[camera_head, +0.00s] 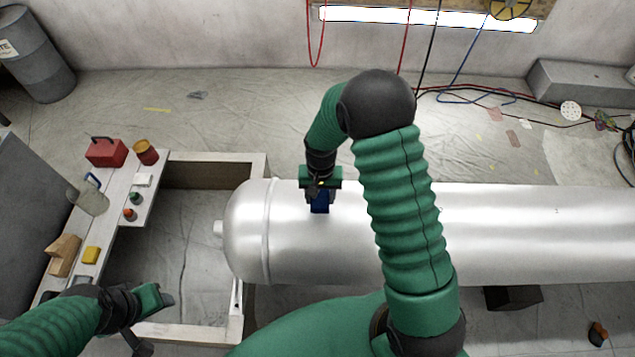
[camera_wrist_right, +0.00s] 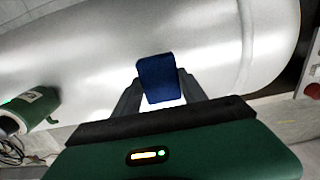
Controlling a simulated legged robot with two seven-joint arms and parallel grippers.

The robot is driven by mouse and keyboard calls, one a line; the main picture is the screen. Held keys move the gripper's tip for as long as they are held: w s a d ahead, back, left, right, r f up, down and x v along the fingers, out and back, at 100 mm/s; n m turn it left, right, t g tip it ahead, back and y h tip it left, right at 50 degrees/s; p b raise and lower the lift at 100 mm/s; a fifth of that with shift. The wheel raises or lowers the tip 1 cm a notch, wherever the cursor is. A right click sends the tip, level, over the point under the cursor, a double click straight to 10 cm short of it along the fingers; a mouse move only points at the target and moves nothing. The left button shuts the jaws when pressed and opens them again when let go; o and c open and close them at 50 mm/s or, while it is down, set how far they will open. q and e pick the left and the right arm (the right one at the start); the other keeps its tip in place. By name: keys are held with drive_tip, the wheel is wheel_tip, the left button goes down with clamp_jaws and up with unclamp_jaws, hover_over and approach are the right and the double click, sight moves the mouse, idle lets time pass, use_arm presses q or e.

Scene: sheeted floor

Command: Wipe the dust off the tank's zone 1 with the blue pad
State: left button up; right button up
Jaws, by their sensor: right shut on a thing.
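The silver tank (camera_head: 500,222) lies on its side across the middle and right of the head view, its rounded end at the left. My right gripper (camera_head: 320,200) is shut on the blue pad (camera_head: 320,207) above the tank's left part. In the right wrist view the blue pad (camera_wrist_right: 157,79) sits between the two fingers against the tank surface (camera_wrist_right: 90,60); I cannot tell whether it touches. No dust or zone marking is clear to me. My left gripper (camera_head: 160,297) is at the lower left, away from the tank; its finger opening is unclear.
A bench (camera_head: 120,210) at the left holds a red toolbox (camera_head: 106,152), a jug (camera_head: 90,198), a yellow block (camera_head: 91,255) and small jars. Hoses and cables (camera_head: 470,97) lie on the floor behind.

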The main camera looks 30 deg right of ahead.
drive_tip(key=shift+s+d+r+p, duration=0.15)
drive_tip(key=shift+r+p, duration=0.2)
drive_tip(key=shift+r, duration=0.2)
drive_tip(key=shift+d+r+p, duration=0.1)
drive_tip(key=shift+r+p, duration=0.25)
drive_tip(key=shift+r, duration=0.15)
drive_tip(key=shift+d+r+p, duration=0.15)
drive_tip(key=shift+r+p, duration=0.45)
drive_tip(key=shift+p, duration=0.1)
drive_tip(key=shift+r+p, duration=0.6)
drive_tip(key=shift+r, duration=0.15)
drive_tip(key=shift+a+r, duration=0.25)
drive_tip(key=shift+d+f, duration=0.1)
drive_tip(key=shift+d, duration=0.05)
